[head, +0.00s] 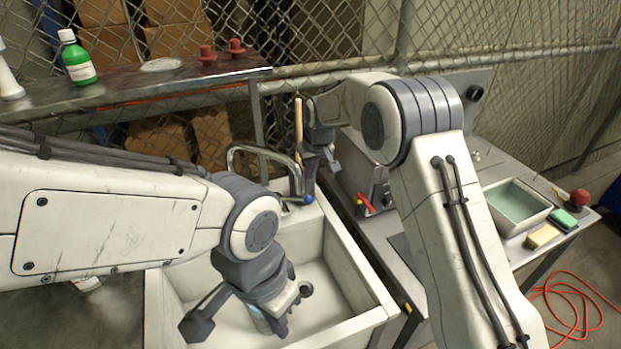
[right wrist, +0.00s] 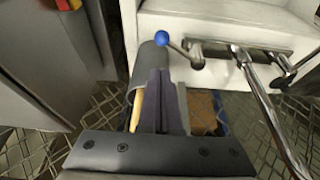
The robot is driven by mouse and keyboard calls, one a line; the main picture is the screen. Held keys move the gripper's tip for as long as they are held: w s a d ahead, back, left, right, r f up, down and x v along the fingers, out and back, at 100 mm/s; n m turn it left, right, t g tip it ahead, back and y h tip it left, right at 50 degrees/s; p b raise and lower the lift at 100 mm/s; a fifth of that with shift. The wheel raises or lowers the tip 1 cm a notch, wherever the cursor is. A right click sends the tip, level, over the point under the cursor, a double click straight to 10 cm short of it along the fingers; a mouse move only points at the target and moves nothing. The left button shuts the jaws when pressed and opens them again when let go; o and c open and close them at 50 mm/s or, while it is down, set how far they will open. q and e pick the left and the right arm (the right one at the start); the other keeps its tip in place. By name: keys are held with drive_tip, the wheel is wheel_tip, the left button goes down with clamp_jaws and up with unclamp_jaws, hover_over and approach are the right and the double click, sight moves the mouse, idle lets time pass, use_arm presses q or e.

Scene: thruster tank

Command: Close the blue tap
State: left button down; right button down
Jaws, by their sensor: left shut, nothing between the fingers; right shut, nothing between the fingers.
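The blue tap's round blue knob (head: 308,197) sits on a short metal lever at the far rim of the white sink (head: 375,318). In the right wrist view the knob (right wrist: 161,38) is just beyond my fingertips, its lever running right to the metal tap body (right wrist: 225,52). The curved spout (head: 262,150) reaches left over the sink. My right gripper (head: 310,183) is shut and empty, pointing down close by the knob; I cannot tell whether it touches. Its fingers (right wrist: 165,85) show in the wrist view. My left gripper (head: 275,322) is shut and empty over the sink.
A wooden stick (head: 298,118) stands behind the tap. A device with a red handle (head: 365,204) is right of the sink. A shelf with a green bottle (head: 77,60) is at left. A tray (head: 515,204), sponges and red hose lie at right.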

sight(292, 199)
drive_tip(key=p+x, duration=0.2)
drive_tip(key=x, duration=0.6)
drive_tip(key=shift+f, duration=0.4)
